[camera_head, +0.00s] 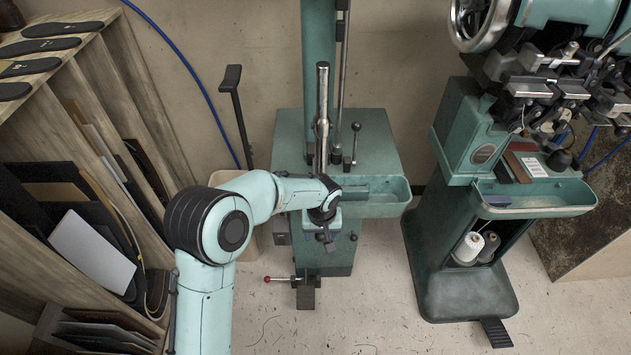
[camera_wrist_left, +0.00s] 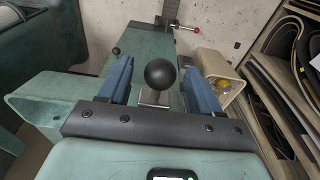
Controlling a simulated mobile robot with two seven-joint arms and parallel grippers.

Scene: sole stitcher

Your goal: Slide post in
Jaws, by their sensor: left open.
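The green machine column (camera_head: 335,250) stands mid-picture in the head view. A steel post (camera_head: 322,105) stands upright on it, its lower part partly behind my left arm. My left gripper (camera_head: 325,230) points down in front of the machine. In the left wrist view, its two blue fingers (camera_wrist_left: 158,66) are open. A black ball knob (camera_wrist_left: 160,73) with a metal block (camera_wrist_left: 154,97) below it shows between them. I cannot tell whether the fingers touch it, or whether this knob belongs to the post. My right gripper is in neither view.
A green tray (camera_head: 385,205) juts out right of the column; it also shows in the left wrist view (camera_wrist_left: 35,98). A red-knobbed lever (camera_head: 280,279) sits low in front. A beige bin (camera_wrist_left: 228,68) stands beside the machine. Wooden shelves (camera_head: 135,90) stand left, a stitching machine (camera_head: 460,150) right.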

